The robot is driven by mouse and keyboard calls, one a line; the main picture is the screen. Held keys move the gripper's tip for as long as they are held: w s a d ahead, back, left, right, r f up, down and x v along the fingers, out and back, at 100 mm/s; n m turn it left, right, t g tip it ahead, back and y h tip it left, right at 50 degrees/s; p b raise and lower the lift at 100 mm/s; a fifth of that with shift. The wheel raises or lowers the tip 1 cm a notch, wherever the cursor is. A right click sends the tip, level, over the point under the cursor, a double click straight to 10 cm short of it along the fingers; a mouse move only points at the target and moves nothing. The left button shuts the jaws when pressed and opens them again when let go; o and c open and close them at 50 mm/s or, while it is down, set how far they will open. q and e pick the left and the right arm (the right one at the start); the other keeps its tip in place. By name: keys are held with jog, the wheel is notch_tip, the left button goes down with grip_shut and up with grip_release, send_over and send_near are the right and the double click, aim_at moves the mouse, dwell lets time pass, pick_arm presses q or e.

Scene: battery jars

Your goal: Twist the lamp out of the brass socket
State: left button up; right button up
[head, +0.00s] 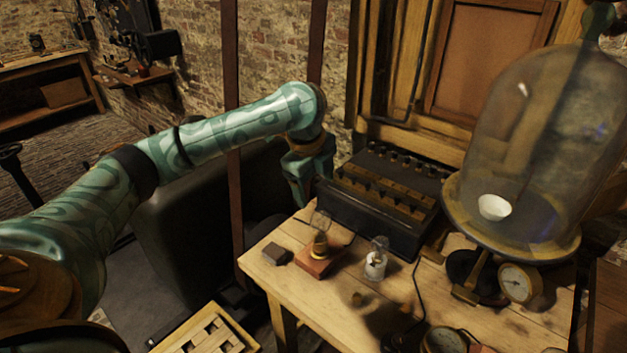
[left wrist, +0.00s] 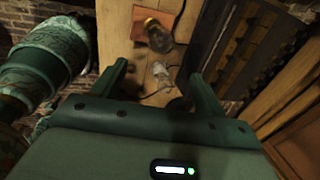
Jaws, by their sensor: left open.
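A clear glass lamp (head: 320,221) stands upright in a brass socket (head: 320,243) on a reddish wooden block (head: 314,264) near the table's left edge. The left wrist view also shows the lamp (left wrist: 160,38), the brass socket (left wrist: 150,23) and the block (left wrist: 170,8). A second glass lamp (head: 379,244) stands in a white socket (head: 375,265) to the right; its white socket also shows in the left wrist view (left wrist: 160,72). My left gripper (head: 313,190) is open and empty, above and behind the brass-socket lamp, apart from it. My right gripper is not in view.
A black box with wooden strips (head: 380,200) stands close behind the lamps. A large glass bell jar (head: 540,130) with a white bowl (head: 494,207) and a dial gauge (head: 517,283) are at right. A small dark block (head: 277,254) lies left of the socket.

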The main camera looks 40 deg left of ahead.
aim_at(322, 226)
pick_arm(q)
jog(key=b+x, duration=0.8)
jog(key=x, duration=0.8)
jog(key=shift+a, duration=0.15)
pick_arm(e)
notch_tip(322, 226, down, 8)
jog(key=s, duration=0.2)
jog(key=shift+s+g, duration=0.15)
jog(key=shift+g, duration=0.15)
